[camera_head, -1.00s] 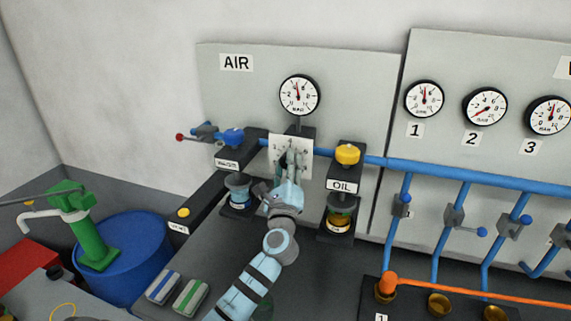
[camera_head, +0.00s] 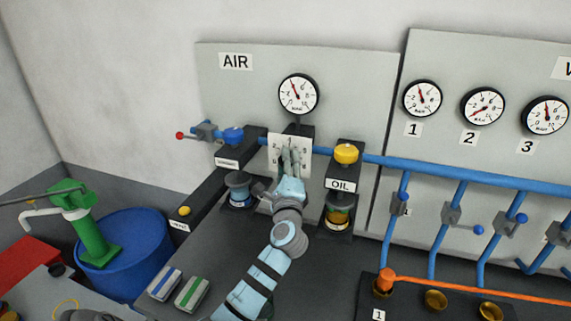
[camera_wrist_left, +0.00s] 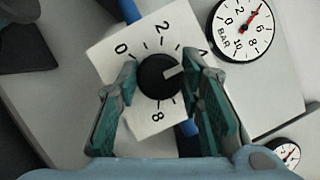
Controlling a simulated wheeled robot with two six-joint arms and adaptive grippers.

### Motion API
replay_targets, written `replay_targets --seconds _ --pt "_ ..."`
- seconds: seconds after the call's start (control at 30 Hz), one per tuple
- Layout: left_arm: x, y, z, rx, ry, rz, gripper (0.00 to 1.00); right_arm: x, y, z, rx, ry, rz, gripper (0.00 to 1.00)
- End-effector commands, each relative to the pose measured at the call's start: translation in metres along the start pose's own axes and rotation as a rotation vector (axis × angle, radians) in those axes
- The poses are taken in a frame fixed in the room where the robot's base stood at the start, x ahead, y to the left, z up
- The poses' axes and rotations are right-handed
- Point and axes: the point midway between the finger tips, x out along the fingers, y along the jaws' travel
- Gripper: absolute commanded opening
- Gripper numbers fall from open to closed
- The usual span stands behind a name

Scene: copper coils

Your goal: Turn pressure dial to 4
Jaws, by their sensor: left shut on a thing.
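The pressure dial is a white square plate (camera_head: 276,150) with a black knob, below the AIR gauge (camera_head: 298,94). In the left wrist view the knob (camera_wrist_left: 155,77) sits on the plate (camera_wrist_left: 110,62), which shows 0, 2 and 8; the other numbers there are covered or unclear. The knob's pale mark points right and slightly up, past the 2, towards a finger. My left gripper (camera_head: 291,158) is shut on the knob, with one finger on each side of it. The AIR gauge's red needle points up and slightly left. My right gripper is not in view.
A blue pipe (camera_head: 450,173) runs right from the dial, above several branch valves. The OIL unit (camera_head: 342,184) stands close right of my gripper, and a blue-capped unit (camera_head: 232,136) stands left. A blue barrel (camera_head: 130,255) with a green pump (camera_head: 92,235) is at far left.

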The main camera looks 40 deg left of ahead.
Motion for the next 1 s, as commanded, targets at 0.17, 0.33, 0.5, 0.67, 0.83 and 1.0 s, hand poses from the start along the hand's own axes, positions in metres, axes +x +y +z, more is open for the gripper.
replay_targets --seconds 0.17,0.33,0.5,0.67,0.83,1.0 --pt "0.0 0.001 0.0 0.001 0.0 0.001 0.44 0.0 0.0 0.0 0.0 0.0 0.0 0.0" --pt "0.0 0.0 0.0 0.001 0.0 0.0 0.55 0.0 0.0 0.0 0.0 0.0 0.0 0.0" --pt "0.0 0.0 0.0 0.001 0.0 0.0 0.55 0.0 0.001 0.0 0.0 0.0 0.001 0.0" --pt "-0.015 0.001 -0.001 0.0 0.002 0.0 0.55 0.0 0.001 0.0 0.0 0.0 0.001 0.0" --pt "-0.06 0.001 -0.001 -0.002 0.002 0.003 0.55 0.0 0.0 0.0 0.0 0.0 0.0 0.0" --pt "-0.103 0.002 0.0 -0.002 0.001 0.004 0.55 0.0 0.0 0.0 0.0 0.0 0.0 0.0"
